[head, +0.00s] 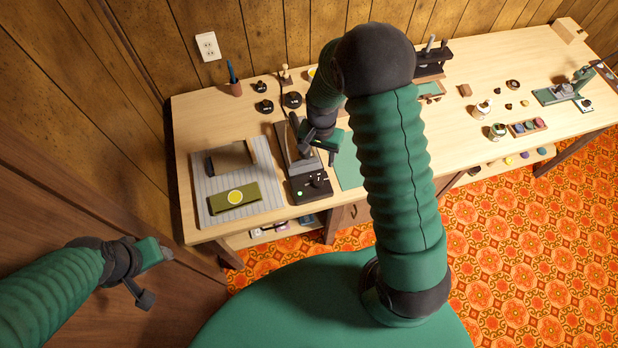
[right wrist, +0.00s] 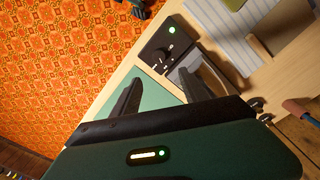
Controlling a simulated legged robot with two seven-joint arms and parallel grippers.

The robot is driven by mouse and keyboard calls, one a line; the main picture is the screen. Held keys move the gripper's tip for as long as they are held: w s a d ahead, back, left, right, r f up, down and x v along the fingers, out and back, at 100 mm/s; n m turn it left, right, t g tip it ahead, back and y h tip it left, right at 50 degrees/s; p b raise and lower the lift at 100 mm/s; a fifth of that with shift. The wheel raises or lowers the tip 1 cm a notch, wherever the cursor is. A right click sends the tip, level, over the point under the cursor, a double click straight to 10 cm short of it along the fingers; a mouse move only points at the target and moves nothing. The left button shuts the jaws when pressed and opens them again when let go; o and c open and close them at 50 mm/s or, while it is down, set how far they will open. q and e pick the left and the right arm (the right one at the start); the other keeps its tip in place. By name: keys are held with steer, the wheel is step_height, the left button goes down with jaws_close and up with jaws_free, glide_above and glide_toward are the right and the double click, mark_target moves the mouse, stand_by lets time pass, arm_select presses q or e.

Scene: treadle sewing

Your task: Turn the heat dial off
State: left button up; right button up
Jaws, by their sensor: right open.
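The heat dial (head: 318,182) is a dark knob on the front end of a black press-like device (head: 302,165). The dial also shows in the right wrist view (right wrist: 160,56), with a lit green light beside it on the black panel. My right gripper (head: 318,153) is above the device, behind the dial. In the right wrist view its two dark fingers (right wrist: 160,80) are apart with nothing between them, and the dial lies beyond the fingertips. My left gripper (head: 155,273) hangs empty at the lower left, off the table; its jaw opening is unclear.
A striped mat (head: 206,216) with an olive piece bearing a yellow disc lies left of the device. A green mat (head: 349,168) lies to its right. My right arm hides the table's middle.

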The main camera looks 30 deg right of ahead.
mark_target(318, 180)
step_height(318, 180, down, 15)
steer(key=shift+r+p, duration=0.1)
steer(key=shift+p, duration=0.75)
jaws_close()
